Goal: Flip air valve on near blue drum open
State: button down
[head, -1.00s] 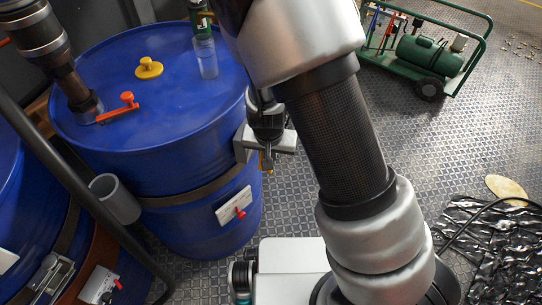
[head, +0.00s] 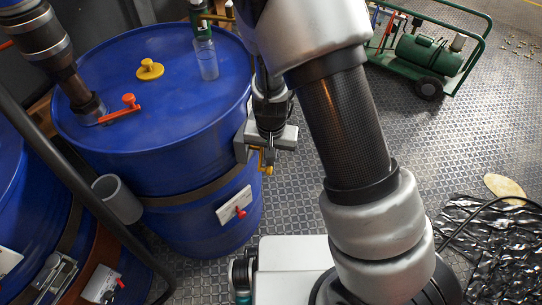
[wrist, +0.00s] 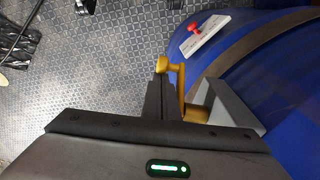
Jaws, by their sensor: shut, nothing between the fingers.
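The blue drum (head: 165,165) stands at the left of the head view, and its side fills the right of the wrist view (wrist: 296,95). A yellow crank-like handle (head: 264,169) sits at a grey block (head: 243,146) on the drum's right side. It also shows in the wrist view (wrist: 181,88). My gripper (head: 271,160) is shut and empty, with its fingers (wrist: 160,88) close beside this handle; contact cannot be told. A white plate with a small red valve (head: 240,211) is lower on the drum's side, also in the wrist view (wrist: 194,27).
The drum's lid carries a yellow knob (head: 150,69), an orange-handled fitting (head: 121,109) and a clear-bodied bottle (head: 206,60). Another blue drum (head: 22,215) stands at lower left behind a dark rail.

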aim_at(269, 168)
jog(key=g+p, duration=0.1)
jog(key=g+y+p, duration=0.1)
jog(key=g, duration=0.1)
jog(key=s+r+g+p, duration=0.1)
jog(key=g, duration=0.1)
jog(key=shift+s+a, duration=0.1)
jog(key=shift+s+a+r, duration=0.1)
jog(key=shift+s+r+p, duration=0.3)
jog(key=shift+p, duration=0.3)
jog(key=shift+s+a+r, duration=0.1)
jog(key=shift+r, duration=0.15)
jog(key=shift+r+p, duration=0.1)
jog(key=shift+p, duration=0.2)
dwell(1.2)
